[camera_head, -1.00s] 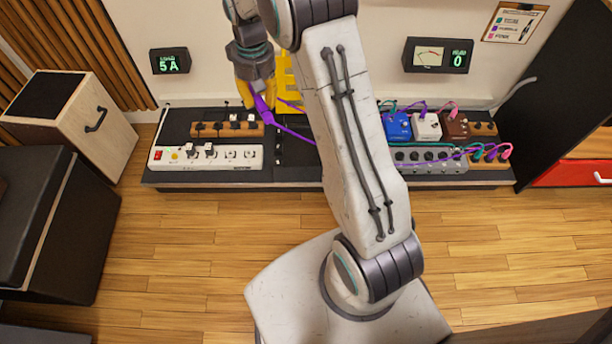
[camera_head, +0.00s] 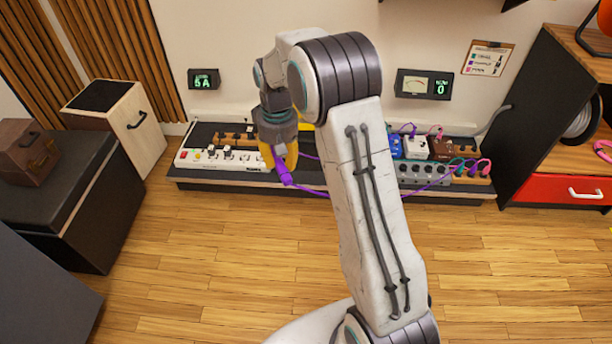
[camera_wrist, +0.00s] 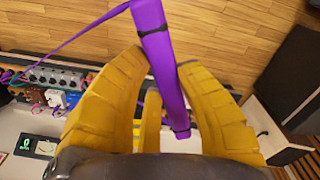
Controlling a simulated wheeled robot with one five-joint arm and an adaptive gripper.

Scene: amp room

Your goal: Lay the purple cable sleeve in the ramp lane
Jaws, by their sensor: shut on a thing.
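The purple cable sleeve (camera_wrist: 158,60) is a slim bar with dark bands. It sits between the yellow fingers of my gripper (camera_wrist: 165,105) in the wrist view, its far end sticking out past the fingertips. In the head view my gripper (camera_head: 279,160) points down in front of the pedalboard, with the sleeve (camera_head: 283,172) at its fingertips and a thin purple cable running from it to the right. The gripper is shut on the sleeve, which is off the floor. My arm hides part of the board, and I cannot make out the ramp lane.
A white power strip (camera_head: 225,160) lies at the board's left. Several pedals with coloured cables, including a blue pedal (camera_head: 396,147), stand at its right. A dark amp (camera_head: 65,190) stands at left, a red drawer (camera_head: 560,190) at right. The wooden floor (camera_head: 200,270) in front is clear.

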